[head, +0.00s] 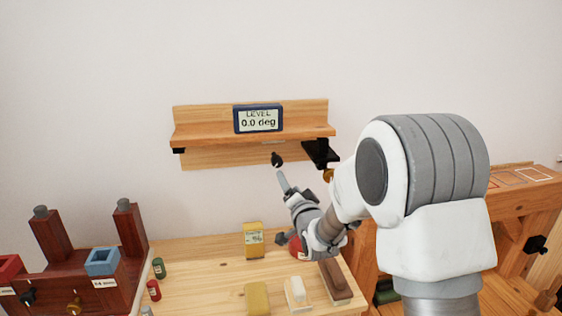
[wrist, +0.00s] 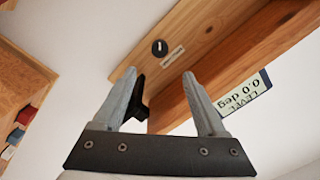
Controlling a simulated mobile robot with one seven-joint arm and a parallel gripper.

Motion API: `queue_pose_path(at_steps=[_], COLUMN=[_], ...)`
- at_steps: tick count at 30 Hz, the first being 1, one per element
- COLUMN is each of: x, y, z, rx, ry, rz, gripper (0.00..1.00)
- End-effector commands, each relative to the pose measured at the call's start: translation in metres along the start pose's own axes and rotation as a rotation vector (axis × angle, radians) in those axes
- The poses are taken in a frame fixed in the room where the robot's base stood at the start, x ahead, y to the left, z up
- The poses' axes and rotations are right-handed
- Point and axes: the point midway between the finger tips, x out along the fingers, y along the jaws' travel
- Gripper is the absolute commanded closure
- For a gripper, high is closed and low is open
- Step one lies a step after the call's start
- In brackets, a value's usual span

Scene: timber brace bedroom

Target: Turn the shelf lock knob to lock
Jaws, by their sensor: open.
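The shelf lock knob (head: 277,159) is small and black, on the wooden back board under the shelf (head: 210,135). In the wrist view the knob (wrist: 159,47) is round with a pale mark, beside a small label (wrist: 173,57) too small to read. My gripper (head: 284,181) is just below the knob in the head view. In the wrist view my gripper (wrist: 160,76) is open and empty. Its fingertips point toward the board, with the knob beyond the gap and apart from them. The level display (head: 258,119) on the shelf reads 0.0 deg.
A black bracket (head: 320,153) sits under the shelf's right end, close to my gripper; it shows behind one finger in the wrist view (wrist: 138,101). Below, the bench (head: 205,262) holds a yellow box (head: 253,240), brushes and small jars. Bare wall surrounds the shelf.

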Motion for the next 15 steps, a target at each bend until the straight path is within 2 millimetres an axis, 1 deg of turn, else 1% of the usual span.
queue_pose_path(at_steps=[6, 15], x=[0.036, 0.083], y=[0.000, 0.000], z=[0.000, 0.001], rx=[0.000, -0.002], ry=[-0.001, -0.001], rz=[0.000, 0.001], gripper=[0.26, 0.26])
